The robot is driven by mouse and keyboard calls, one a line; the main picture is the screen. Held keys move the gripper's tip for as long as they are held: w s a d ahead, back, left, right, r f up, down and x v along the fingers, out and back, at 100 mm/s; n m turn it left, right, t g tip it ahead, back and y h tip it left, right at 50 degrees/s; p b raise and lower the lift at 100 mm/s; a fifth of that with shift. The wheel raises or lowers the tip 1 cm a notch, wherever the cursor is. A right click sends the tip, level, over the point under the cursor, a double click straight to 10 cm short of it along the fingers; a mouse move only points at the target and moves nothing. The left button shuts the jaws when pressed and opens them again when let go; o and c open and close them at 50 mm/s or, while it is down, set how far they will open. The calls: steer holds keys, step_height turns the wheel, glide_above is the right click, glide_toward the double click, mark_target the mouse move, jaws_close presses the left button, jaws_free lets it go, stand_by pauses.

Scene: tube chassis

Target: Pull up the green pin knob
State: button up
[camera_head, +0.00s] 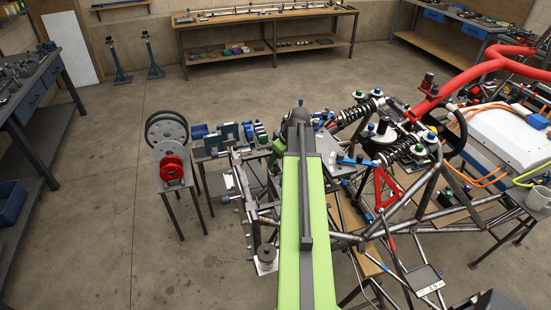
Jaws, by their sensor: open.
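No thing stands out clearly as the green pin knob in the head view. A small dark green piece (278,146) shows at the left edge of my light green arm, above the bench with the fixtures. I cannot tell whether any of these is the pin knob. My arm reaches up the middle of the picture to a dark joint. My gripper does not show and seems hidden behind the arm.
The tube chassis (341,236) fills the right side, with a red tube (455,82) and a white box (497,135). A stand with a grey wheel and red part (173,168) is left of my arm.

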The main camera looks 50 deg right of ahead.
steer(key=p+v, duration=1.5)
steer(key=v, duration=0.2)
steer(key=shift+w, duration=0.1)
steer(key=w+a+f+g+b, duration=0.1)
steer(key=w+a+f+b, duration=0.3)
steer(key=a, duration=0.4)
steer(key=w+a+f+g+b, duration=0.1)
steer(key=w+a+f+b, duration=0.3)
steer(key=a, duration=0.3)
steer(key=w+a+f+g+b, duration=0.1)
steer(key=w+a+f+b, duration=0.1)
steer(key=a+f+b, duration=0.8)
steer(key=a+f, duration=0.1)
steer(key=a, duration=0.8)
steer(key=a+f+m+g+b, duration=0.1)
steer(key=a+f+b, duration=0.3)
steer(key=a, duration=0.9)
steer(key=shift+s+f+g, duration=0.2)
steer(key=shift+f+g, duration=0.1)
steer(key=shift+f, duration=0.3)
